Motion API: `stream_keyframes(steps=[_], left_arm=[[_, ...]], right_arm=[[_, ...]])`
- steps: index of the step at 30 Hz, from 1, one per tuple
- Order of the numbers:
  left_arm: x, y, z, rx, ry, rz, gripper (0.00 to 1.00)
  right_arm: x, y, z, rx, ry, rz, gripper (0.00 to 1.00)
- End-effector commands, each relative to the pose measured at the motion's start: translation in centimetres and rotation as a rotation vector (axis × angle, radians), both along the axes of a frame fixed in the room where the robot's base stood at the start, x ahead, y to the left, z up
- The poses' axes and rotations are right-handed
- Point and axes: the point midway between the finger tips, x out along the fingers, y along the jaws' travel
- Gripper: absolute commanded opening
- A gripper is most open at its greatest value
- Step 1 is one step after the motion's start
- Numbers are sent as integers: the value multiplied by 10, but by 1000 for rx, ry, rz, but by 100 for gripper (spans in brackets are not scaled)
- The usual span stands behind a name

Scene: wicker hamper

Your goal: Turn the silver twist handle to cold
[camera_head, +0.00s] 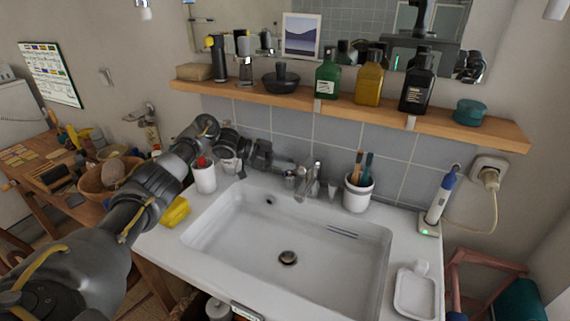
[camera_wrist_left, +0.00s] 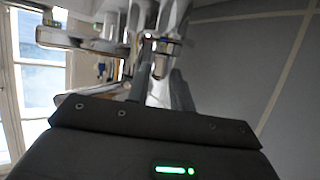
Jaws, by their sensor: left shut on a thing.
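The chrome tap (camera_head: 312,184) stands at the back rim of the white sink (camera_head: 225,216). The silver twist handle (camera_head: 290,181) is at the tap's left side, small and partly covered by my gripper. My left gripper (camera_head: 284,170) reaches in from the left above the back rim and is shut on the handle. In the left wrist view, shiny chrome tap parts (camera_wrist_left: 168,48) fill the top middle, in front of my dark gripper body. The exact grip on the handle and any cold marking cannot be made out. My right gripper is not in view.
A white cup with brushes (camera_head: 357,194) stands right of the tap, and another white cup (camera_head: 204,178) stands beneath my left arm. A yellow sponge (camera_head: 175,212) lies on the left rim. A wooden shelf (camera_head: 330,101) with bottles runs above. The basin is empty.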

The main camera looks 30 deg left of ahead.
Motion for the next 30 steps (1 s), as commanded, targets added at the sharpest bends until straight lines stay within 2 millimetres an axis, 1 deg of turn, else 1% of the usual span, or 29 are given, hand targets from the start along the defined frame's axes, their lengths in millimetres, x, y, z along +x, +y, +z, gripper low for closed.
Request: stream_keyframes(steps=[3,4,8,9,16,20,23,25,26,30], left_arm=[[1,0,2,-1,-7,2,0],[1,0,2,-1,-7,2,27],[1,0,2,0,-5,2,44],[1,0,1,-1,-4,2,46],[1,0,1,-1,-2,1,46],[1,0,7,0,-4,2,46],[2,0,21,1,-9,2,46],[1,0,33,0,-9,1,46],[-3,-2,36,0,-6,-2,46],[-16,-8,53,3,-8,0,46]], right_arm=[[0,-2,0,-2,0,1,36],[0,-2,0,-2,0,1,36],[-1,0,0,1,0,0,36],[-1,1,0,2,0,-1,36],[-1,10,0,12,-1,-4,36],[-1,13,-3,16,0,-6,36],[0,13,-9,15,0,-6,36],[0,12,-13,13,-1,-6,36],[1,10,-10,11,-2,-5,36],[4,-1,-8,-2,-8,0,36]])
